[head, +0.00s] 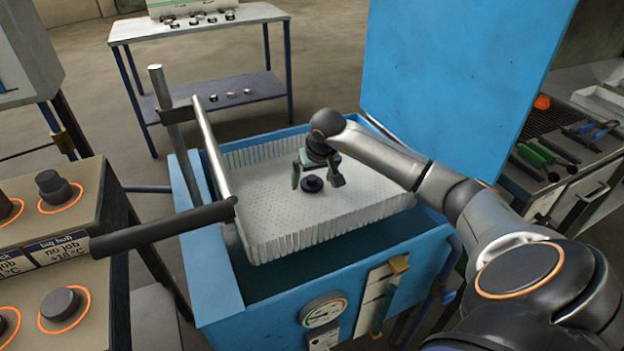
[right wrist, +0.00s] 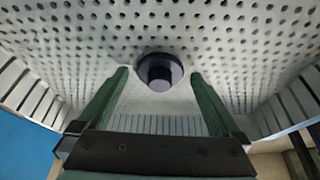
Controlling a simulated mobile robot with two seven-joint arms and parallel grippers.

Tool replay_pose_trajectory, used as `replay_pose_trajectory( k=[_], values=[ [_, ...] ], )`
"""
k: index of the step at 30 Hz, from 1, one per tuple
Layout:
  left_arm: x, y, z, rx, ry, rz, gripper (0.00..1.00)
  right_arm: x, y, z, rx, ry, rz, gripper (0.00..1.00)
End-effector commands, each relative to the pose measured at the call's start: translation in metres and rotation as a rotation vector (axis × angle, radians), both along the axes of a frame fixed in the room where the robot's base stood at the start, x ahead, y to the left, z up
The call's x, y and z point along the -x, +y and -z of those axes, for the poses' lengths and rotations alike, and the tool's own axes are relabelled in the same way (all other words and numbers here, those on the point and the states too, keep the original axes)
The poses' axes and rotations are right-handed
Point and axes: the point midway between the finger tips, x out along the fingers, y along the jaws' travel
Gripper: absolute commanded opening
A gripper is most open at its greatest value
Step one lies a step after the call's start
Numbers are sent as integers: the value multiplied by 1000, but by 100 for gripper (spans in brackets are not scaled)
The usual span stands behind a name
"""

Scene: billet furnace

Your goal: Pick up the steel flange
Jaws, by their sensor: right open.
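The steel flange (head: 312,184) is a small dark round piece with a raised hub, lying on the perforated floor of a white basket (head: 270,225). In the right wrist view the flange (right wrist: 159,70) lies just beyond the fingertips, roughly midway between them. My right gripper (head: 317,181) is open above the flange, with its green-padded fingers on either side in the head view. The gripper (right wrist: 157,78) holds nothing. My left gripper is not in view.
The basket hangs in a blue tank (head: 350,250) with a raised blue lid (head: 455,75) at right. A dark bar (head: 165,228) crosses the left side.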

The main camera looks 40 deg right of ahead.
Motion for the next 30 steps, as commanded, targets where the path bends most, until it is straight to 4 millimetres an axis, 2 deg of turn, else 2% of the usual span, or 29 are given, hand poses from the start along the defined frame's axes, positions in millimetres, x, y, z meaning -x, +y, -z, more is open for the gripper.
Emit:
replay_pose_trajectory(
  k=[2,27,28,30],
  values=[
    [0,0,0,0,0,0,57,0,0,0,0,0,0,98],
    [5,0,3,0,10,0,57,0,0,-1,0,-1,0,3],
    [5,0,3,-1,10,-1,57,0,0,-1,0,-1,0,0],
    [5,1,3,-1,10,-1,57,0,0,-1,0,-1,0,0]
  ],
)
